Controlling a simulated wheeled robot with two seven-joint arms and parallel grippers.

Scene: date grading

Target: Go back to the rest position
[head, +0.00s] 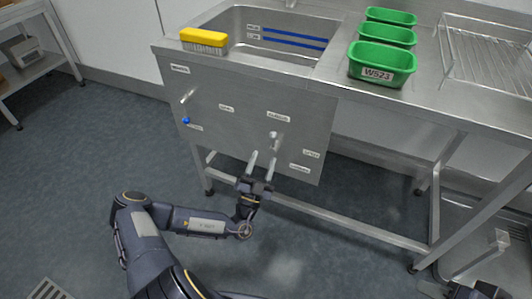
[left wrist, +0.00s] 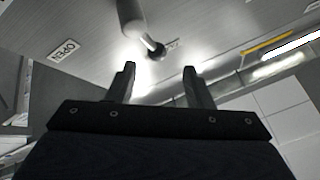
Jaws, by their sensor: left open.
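My left gripper (head: 262,161) is in front of the steel panel (head: 235,125) under the sink, just below a metal handle (head: 273,138). Its two fingers are apart with nothing between them. In the left wrist view the open fingers of my left gripper (left wrist: 160,76) point toward the panel. A round-ended metal handle (left wrist: 133,22) is beyond the fingertips there; I cannot tell if they touch it. A dark part of my right arm shows at the bottom right corner of the head view, cut off by the edge; its jaws are not clear.
A yellow-backed brush (head: 204,37) lies by the sink basin (head: 282,20). Several green tubs (head: 383,60) and a wire rack (head: 485,55) are on the counter. Table legs stand below. The floor at left is clear.

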